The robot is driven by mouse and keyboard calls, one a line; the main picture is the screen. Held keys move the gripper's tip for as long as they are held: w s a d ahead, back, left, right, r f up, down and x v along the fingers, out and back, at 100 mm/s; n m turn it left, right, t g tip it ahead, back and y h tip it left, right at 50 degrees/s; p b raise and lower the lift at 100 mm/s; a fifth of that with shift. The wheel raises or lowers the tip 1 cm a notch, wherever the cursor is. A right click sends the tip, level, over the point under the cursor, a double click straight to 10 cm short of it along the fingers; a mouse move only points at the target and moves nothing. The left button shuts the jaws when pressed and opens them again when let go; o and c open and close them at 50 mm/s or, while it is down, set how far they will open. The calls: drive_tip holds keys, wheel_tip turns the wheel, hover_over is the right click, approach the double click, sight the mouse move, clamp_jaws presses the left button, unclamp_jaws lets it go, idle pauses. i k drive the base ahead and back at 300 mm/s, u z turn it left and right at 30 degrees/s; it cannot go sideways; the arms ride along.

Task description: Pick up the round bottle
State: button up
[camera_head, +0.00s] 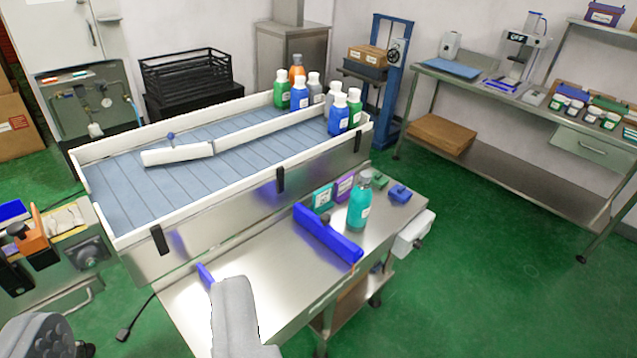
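A teal round-bodied bottle (359,205) with a grey cap and pale label stands upright on the steel work table (235,255), right of centre. It is just right of a long blue bar (325,235) and in front of small teal and purple panels (334,194). Other bottles (322,100) in green, blue, grey and orange, most with white caps, stand together at the far right end of the conveyor. A grey part, likely my gripper (238,318), rises from the bottom edge, left of and well apart from the teal bottle. Its fingertips cannot be made out clearly.
The white-edged conveyor (205,248) with a slanted white guide (178,155) runs behind the table. Small green and blue blocks (400,193) and a white box (413,232) are at the table's right. Open green floor (480,270) lies right, before a steel bench (520,105).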

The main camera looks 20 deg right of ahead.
sight(361, 196)
drive_tip(key=z, duration=0.25)
drive_tip(key=i, duration=1.35)
drive_tip(key=z, duration=0.65)
